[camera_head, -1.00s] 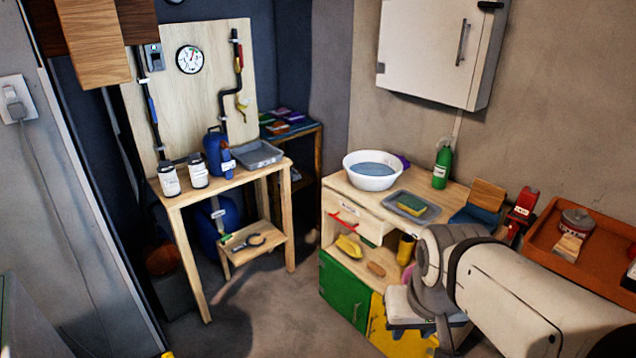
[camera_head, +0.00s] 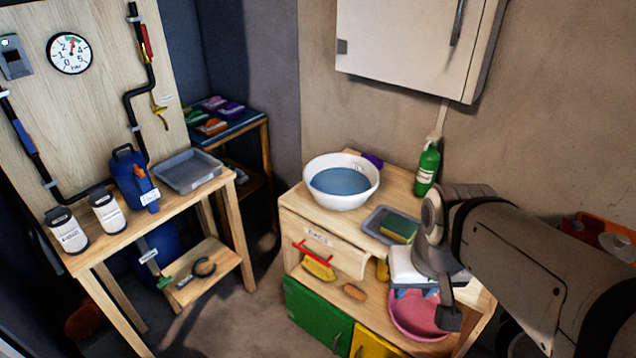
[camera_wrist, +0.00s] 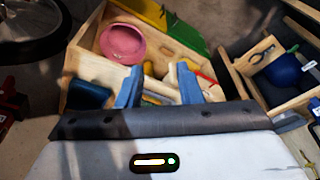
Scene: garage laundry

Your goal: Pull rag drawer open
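The rag drawer (camera_head: 345,258) is in the upper left of the wooden bench in the head view. It has a pale front, a small label and a red bar handle (camera_head: 326,253). It looks shut. My gripper (camera_head: 424,294) is to the right of the drawer, over the right part of the bench and clear of the handle. In the wrist view my gripper (camera_wrist: 158,88) shows two blue fingers spread apart with nothing held. A red bar, likely the handle (camera_wrist: 207,77), shows just beyond the right finger there.
On the bench stand a white basin (camera_head: 340,203) of water, a grey tray (camera_head: 376,224) with a sponge, and a green bottle (camera_head: 427,168). A pink bowl (camera_head: 415,320), brush and yellow cloth are on the shelf below. A second workbench (camera_head: 225,183) stands left; floor between is clear.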

